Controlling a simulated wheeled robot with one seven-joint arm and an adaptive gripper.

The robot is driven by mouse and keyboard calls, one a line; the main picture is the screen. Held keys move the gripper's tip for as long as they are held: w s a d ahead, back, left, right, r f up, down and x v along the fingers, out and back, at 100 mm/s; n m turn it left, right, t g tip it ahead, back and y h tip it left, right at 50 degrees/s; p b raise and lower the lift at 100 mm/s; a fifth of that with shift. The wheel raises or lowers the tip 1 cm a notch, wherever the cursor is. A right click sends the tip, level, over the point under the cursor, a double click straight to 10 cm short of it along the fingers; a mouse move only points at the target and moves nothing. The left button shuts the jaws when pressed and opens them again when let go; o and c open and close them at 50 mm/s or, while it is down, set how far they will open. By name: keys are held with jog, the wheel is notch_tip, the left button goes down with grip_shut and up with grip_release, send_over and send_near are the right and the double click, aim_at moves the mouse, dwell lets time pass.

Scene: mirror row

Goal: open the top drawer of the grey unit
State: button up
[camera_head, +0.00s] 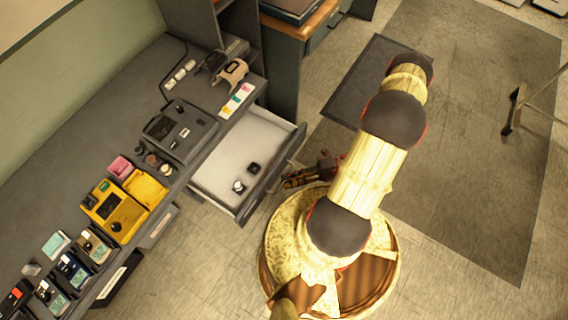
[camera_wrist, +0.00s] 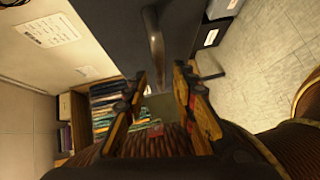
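The grey unit (camera_head: 60,130) is a long dark grey bench along the wall. One drawer (camera_head: 222,172) just under its top stands pulled out, with a pale inside and two small dark items in it. Its dark front also shows in the wrist view (camera_wrist: 112,28), with a bar handle (camera_wrist: 155,45) on it. My gripper (camera_head: 288,182) is low, just outside the drawer's front. In the wrist view its two fingers (camera_wrist: 160,78) are apart, with the handle's end in the gap between them. I cannot tell whether they touch the handle.
On the bench top are a grey device (camera_head: 180,130), a yellow case (camera_head: 115,210) and several small instruments. A cabinet with a wooden top (camera_head: 300,22) stands behind the drawer. A dark mat (camera_head: 470,130) covers open floor at right.

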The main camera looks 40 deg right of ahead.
jog(key=v, duration=0.9)
jog(key=shift+d, duration=0.2)
jog(key=shift+s, duration=0.1)
